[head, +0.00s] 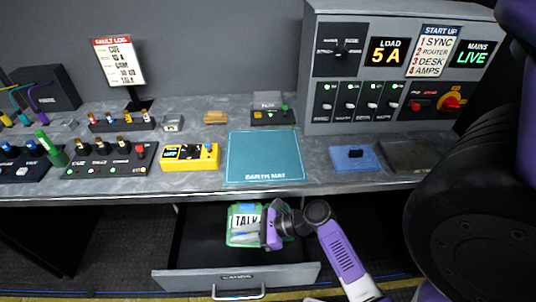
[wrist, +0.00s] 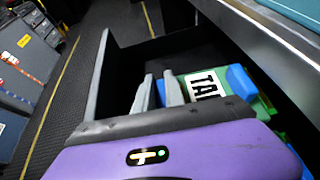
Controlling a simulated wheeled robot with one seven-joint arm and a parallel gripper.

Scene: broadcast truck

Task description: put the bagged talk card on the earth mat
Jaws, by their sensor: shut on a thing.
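The bagged talk card (head: 244,219), a white card lettered TALK in a green-edged bag, is in the open drawer below the bench. My gripper (head: 264,229) is at its right side, low in the drawer, and is shut on it. In the wrist view the card (wrist: 205,84) shows partly, with green and blue around it, beyond the grey fingers of my gripper (wrist: 160,91); the exact grip is partly hidden. The earth mat (head: 264,156) is a flat teal square on the bench above the drawer, with nothing on it.
The drawer front (head: 237,279) stands out below the bench edge. A yellow meter (head: 190,157) sits left of the mat, a blue pad (head: 354,158) right of it, and a small switch box (head: 272,116) behind it. A large control panel (head: 400,75) stands at back right.

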